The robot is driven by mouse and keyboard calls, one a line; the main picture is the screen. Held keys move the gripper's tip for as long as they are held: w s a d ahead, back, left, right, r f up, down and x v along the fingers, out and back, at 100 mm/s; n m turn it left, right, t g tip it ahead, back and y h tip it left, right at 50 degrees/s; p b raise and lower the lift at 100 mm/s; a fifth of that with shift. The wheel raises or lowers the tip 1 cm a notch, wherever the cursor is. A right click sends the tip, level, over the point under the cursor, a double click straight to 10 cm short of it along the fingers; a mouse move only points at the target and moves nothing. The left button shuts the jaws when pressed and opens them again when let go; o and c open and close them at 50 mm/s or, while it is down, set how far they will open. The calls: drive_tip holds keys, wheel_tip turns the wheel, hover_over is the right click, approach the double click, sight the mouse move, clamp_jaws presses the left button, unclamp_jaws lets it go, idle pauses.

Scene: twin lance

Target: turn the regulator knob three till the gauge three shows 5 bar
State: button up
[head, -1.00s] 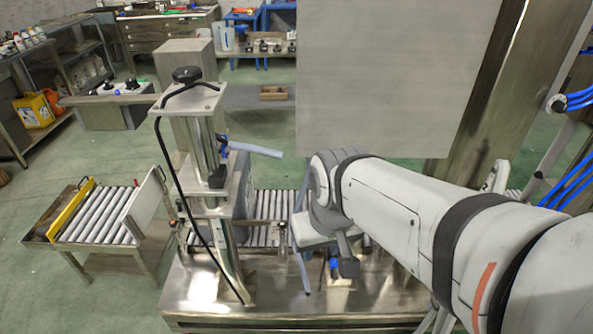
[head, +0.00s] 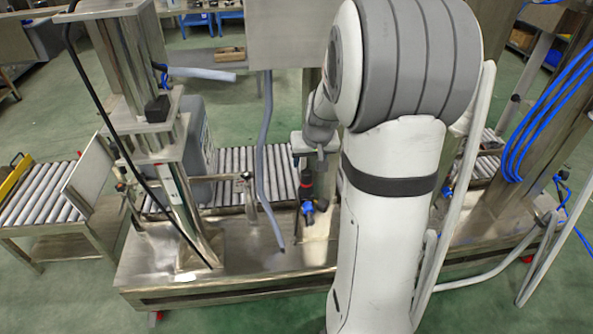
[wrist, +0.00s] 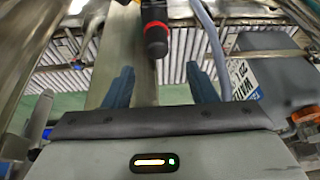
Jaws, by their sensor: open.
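My gripper (wrist: 160,84) is open in the wrist view, with its two blue-grey fingers apart and nothing between their tips. A dark knob-like part with a red band (wrist: 156,38) lies just beyond the fingers, roughly centred between them and apart from them. In the head view a small blue fitting with a dark and red upper part (head: 308,200) stands above the steel bench, just below the end of my arm. I cannot tell which numbered regulator this is. No gauge face is readable in either view. My arm hides part of the bench.
The steel bench (head: 240,262) carries a column at left with a black cable. A blue-grey hose (head: 264,170) hangs left of my arm. A roller conveyor (head: 235,163) runs behind. A grey container (wrist: 275,75) is at right in the wrist view. Blue hoses (head: 545,115) hang at right.

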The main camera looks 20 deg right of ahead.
sight(307, 171)
drive_tip(key=b+x, duration=0.1)
drive_tip(key=x, duration=0.6)
drive_tip(key=shift+d+f+b, duration=0.15)
drive_tip(key=shift+f+b, duration=0.15)
drive_tip(key=shift+c, duration=0.4)
drive_tip(key=c, duration=0.9)
drive_tip(key=shift+s+d, duration=0.1)
